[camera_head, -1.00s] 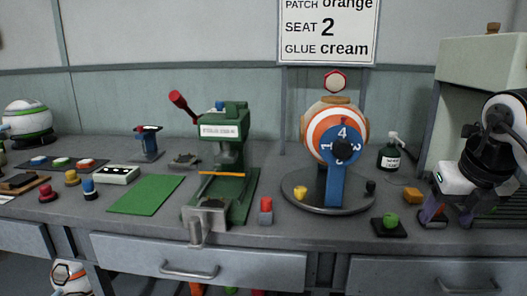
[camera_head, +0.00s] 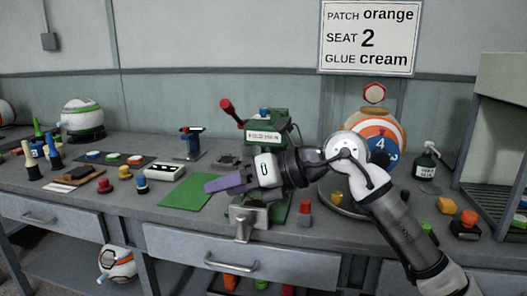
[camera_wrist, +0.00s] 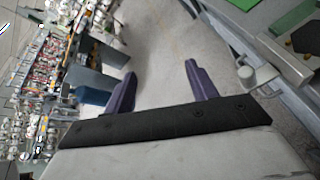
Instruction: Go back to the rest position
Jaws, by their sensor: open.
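My gripper (camera_head: 222,184) is in front of the green press (camera_head: 266,136) in the head view, its purple fingers pointing left above the green mat (camera_head: 187,192). In the wrist view the two purple fingers (camera_wrist: 160,88) stand apart with nothing between them, and the floor shows beyond. My forearm crosses the picture from the lower right and hides part of the press and of the round stand with the orange, white and blue ball (camera_head: 381,143).
The bench front has drawers (camera_head: 229,256). Small coloured pieces and patches lie at its left, with a white and green ball (camera_head: 82,119) behind them. A glue bottle (camera_head: 427,162) and an orange block (camera_head: 446,205) are at the right. Open floor shows in the wrist view.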

